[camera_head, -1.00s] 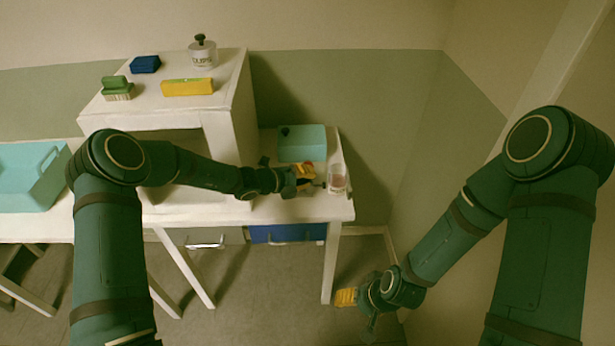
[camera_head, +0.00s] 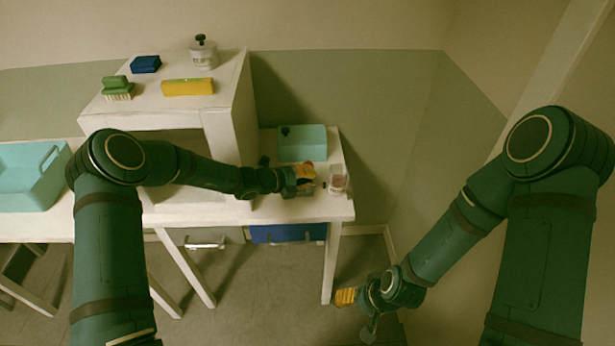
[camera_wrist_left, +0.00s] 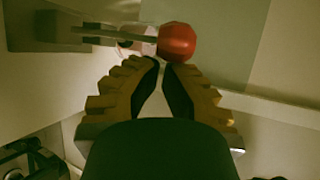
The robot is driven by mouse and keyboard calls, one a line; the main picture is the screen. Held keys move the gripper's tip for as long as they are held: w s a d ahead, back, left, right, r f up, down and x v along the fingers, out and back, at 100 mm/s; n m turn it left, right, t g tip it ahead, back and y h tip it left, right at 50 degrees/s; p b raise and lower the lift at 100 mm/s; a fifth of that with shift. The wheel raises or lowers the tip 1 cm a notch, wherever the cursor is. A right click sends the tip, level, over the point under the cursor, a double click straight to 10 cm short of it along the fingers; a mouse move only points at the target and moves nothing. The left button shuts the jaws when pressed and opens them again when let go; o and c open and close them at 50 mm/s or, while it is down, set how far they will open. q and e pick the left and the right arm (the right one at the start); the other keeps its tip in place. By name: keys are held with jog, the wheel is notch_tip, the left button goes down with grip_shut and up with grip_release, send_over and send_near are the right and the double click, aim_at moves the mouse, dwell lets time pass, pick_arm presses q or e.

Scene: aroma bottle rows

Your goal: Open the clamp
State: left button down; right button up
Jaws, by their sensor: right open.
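The clamp (camera_wrist_left: 45,32) is a grey block in the left wrist view, with a thin grey lever (camera_wrist_left: 110,33) ending in a red knob (camera_wrist_left: 177,42). In the head view my left gripper mostly hides it at the right end of the table. My left gripper (camera_head: 312,172) has yellow ribbed fingers. In the left wrist view its fingertips (camera_wrist_left: 162,66) are close together just below the red knob; whether they touch it I cannot tell. My right gripper (camera_head: 342,297) is open, low and right of the table, away from the clamp.
A clear jar (camera_head: 338,184) stands near the table's right edge, beside my left gripper. A teal box (camera_head: 303,143) is behind it. A raised white shelf (camera_head: 232,80) holds a yellow box (camera_head: 187,87), green brush (camera_head: 117,88), blue block (camera_head: 145,64) and jar (camera_head: 203,55). A teal tray (camera_head: 30,180) is left.

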pick_arm(q)
jog(key=shift+w+a+r, duration=0.1)
jog(key=shift+w+r, duration=0.05)
jog(key=shift+r, duration=0.05)
dwell(0.6)
jog(key=shift+r+p, duration=0.8)
notch_tip(320, 180, up, 10)
jog(key=shift+f, duration=0.15)
dwell(0.6)
